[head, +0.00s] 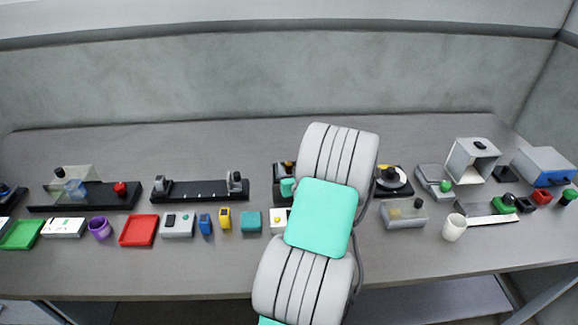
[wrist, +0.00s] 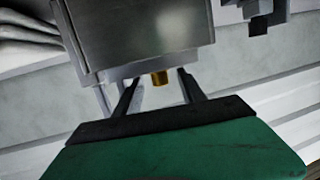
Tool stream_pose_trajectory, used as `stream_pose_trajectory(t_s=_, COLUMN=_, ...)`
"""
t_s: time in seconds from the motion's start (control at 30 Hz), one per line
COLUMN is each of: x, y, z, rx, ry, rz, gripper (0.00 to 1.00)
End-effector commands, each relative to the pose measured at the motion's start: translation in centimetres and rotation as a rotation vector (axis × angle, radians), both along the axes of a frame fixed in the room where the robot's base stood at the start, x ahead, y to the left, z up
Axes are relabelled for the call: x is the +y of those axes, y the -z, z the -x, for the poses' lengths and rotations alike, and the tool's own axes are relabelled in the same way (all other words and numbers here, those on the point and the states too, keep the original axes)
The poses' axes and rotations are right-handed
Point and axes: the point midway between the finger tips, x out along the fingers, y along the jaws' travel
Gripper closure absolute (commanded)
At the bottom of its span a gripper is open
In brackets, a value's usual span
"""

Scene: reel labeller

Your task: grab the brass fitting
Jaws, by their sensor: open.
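The brass fitting (wrist: 160,78) shows in the wrist view as a small gold-brown cylinder under the lower edge of a grey metal block (wrist: 140,35). Its upper part is hidden by that block. My gripper (wrist: 158,76) is open, with one dark finger on each side of the fitting in the picture. Gaps show between the fitting and both fingers. I cannot tell how far beyond the fingertips it lies. In the head view my arm hides the gripper and I cannot make out the fitting it faces.
A black rail fixture (head: 200,190) stands left of my arm. The front strip of the bench is mostly clear.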

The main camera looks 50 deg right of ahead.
Motion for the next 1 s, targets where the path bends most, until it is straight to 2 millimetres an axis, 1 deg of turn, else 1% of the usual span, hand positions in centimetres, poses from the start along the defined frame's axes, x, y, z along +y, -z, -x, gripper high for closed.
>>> stream_pose_trajectory(t_s=0.03, x=-0.39, y=-0.19, z=-0.72, rx=0.001, ry=-0.003, rz=0.0, gripper=0.52)
stream_pose_trajectory(t_s=0.1, x=-0.82, y=0.05, z=-1.28, rx=0.0, ry=-0.003, rz=0.0, gripper=0.52)
stream_pose_trajectory(t_s=0.37, x=-1.05, y=0.26, z=-1.45, rx=0.0, ry=0.0, rz=0.001, gripper=0.53)
stream_pose_trajectory(t_s=0.9, x=-1.01, y=0.26, z=-1.45, rx=0.0, ry=-0.001, rz=0.001, gripper=0.97)
stream_pose_trajectory(t_s=0.93, x=-1.01, y=0.27, z=-1.44, rx=0.0, ry=-0.001, rz=0.001, gripper=1.0)
stream_pose_trajectory(t_s=1.0, x=-1.01, y=0.27, z=-1.44, rx=0.0, ry=-0.001, rz=0.0, gripper=1.0)
